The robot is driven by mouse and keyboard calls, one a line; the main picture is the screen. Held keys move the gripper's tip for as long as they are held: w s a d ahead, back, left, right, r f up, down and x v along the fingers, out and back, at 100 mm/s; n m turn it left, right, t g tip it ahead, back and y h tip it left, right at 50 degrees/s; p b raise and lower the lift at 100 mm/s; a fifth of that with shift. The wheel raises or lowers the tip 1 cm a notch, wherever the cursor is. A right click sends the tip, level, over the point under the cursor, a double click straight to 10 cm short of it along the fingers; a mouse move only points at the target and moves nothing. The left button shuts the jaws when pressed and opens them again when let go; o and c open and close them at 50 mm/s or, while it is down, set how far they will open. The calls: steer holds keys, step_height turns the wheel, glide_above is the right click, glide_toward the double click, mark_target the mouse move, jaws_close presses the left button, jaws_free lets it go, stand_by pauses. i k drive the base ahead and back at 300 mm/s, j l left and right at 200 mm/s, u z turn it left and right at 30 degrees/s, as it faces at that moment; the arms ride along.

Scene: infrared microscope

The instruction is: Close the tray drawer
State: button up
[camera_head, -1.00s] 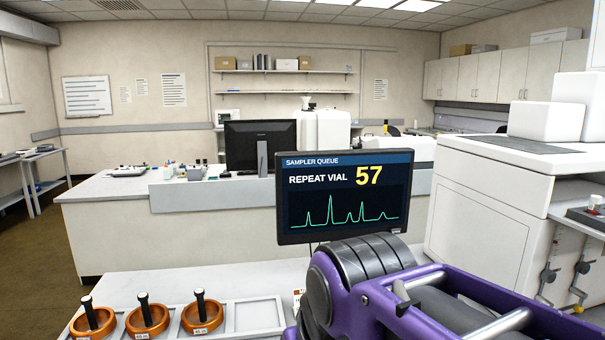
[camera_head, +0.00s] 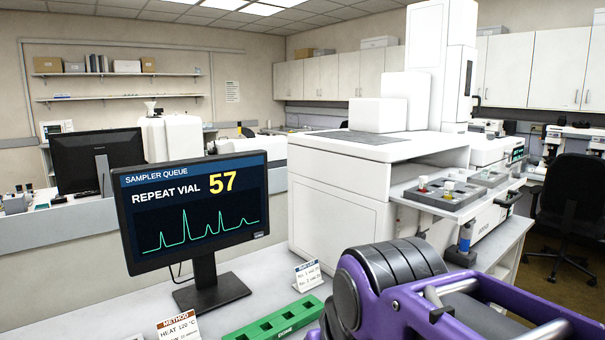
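A grey tray (camera_head: 437,201) with small vials in it sticks out from the side of the large white instrument (camera_head: 340,205), right of centre in the head view. It rests on a light shelf-like drawer (camera_head: 411,203) that projects toward me, so the drawer looks open. My purple arm (camera_head: 490,305) fills the lower right. My gripper is not in view. The lower part of the drawer's surroundings is partly hidden by my arm.
A monitor (camera_head: 193,208) reading "REPEAT VIAL 57" stands on the bench at left. A black chair (camera_head: 570,205) stands at right, beside open floor.

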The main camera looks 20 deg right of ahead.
mark_target(473, 195)
steer(key=j+z, duration=0.2)
steer(key=z, duration=1.05)
steer(key=i+z, duration=0.25)
steer(key=z, duration=0.2)
